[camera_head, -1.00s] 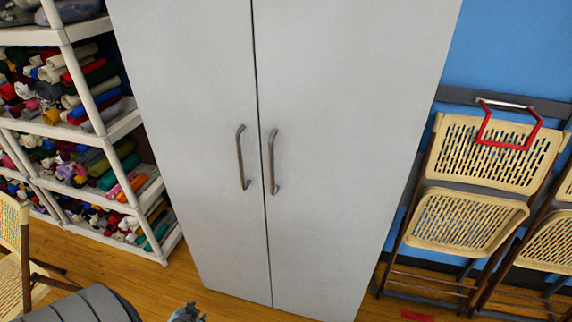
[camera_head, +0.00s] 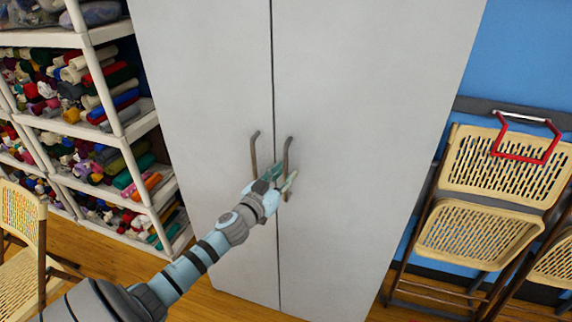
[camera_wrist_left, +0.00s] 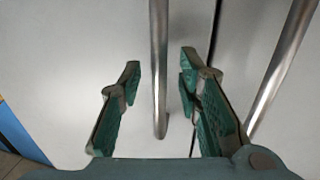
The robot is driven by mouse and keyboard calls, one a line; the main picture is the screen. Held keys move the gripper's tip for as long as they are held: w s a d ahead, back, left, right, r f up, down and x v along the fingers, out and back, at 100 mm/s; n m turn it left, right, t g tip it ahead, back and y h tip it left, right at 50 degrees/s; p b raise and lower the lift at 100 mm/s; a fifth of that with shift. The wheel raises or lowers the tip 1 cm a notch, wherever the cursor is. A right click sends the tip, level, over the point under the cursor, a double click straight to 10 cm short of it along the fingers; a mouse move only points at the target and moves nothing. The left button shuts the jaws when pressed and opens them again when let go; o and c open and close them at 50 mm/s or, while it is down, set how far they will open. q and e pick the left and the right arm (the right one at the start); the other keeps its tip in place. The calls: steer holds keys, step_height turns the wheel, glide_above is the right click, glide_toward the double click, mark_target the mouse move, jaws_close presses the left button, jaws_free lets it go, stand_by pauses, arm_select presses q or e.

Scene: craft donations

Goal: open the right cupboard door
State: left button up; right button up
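The tall grey cupboard has a right door (camera_head: 370,120) and a left door (camera_head: 205,80), both shut against a thin middle seam. The right door's bar handle (camera_head: 288,152) stands just right of the seam, the left door's handle (camera_head: 254,150) just left of it. My left gripper (camera_head: 284,182) is at the lower part of the right handle. In the left wrist view my left gripper (camera_wrist_left: 160,85) is open, with the right handle (camera_wrist_left: 158,60) between its fingers and visible gaps on both sides. The left handle (camera_wrist_left: 282,65) lies outside the fingers. My right gripper is not in view.
A white shelf rack (camera_head: 130,130) with fabric rolls stands left of the cupboard. Folding chairs (camera_head: 480,230) lean on the blue wall at right, one with a red-handled item (camera_head: 528,150) on top. Another chair (camera_head: 22,240) stands at lower left.

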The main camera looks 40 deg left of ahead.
arm_select(q)
steer(key=shift+w, duration=0.65)
steer(key=shift+s, duration=0.1)
jaws_close()
